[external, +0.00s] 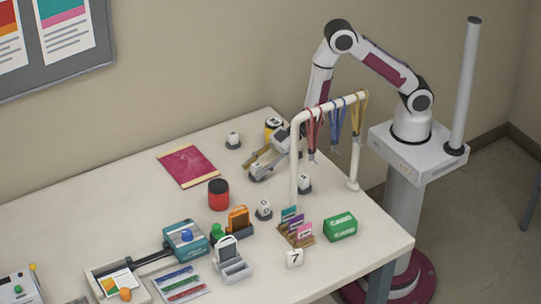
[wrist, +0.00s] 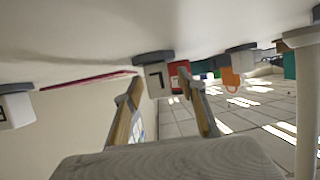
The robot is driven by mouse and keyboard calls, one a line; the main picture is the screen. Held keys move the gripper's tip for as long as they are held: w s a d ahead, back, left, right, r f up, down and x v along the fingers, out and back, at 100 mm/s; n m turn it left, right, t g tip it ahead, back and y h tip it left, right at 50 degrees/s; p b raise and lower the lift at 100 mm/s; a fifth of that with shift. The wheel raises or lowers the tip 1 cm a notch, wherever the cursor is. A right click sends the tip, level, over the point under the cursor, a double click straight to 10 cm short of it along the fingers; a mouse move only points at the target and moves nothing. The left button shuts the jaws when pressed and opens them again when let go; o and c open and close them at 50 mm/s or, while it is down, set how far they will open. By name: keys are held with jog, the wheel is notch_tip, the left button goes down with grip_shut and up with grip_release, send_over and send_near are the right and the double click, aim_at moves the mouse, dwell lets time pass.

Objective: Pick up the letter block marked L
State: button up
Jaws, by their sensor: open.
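The white block marked L (wrist: 155,77) stands on a dark round base in the wrist view, which shows the scene upside down. My gripper (wrist: 160,80) is open, with one tan finger on each side of the block in the picture. I see no contact, and I cannot tell how deep the block sits between the tips. In the external view my gripper (external: 255,165) is low over the table, pointing left and toward the front. The L block is not clear there beside the fingers.
Other white blocks stand at the back (external: 233,139), in the middle (external: 264,208) and right (external: 304,182). A red jar (external: 218,194) lies ahead of the gripper. A white rack (external: 294,165) with lanyards stands close to my arm. A pink sheet (external: 188,166) lies flat.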

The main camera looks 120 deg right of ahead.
aim_at(255, 165)
dwell(0.4)
grip_shut()
jog(key=shift+r, duration=0.2)
jog(key=shift+r, duration=4.9)
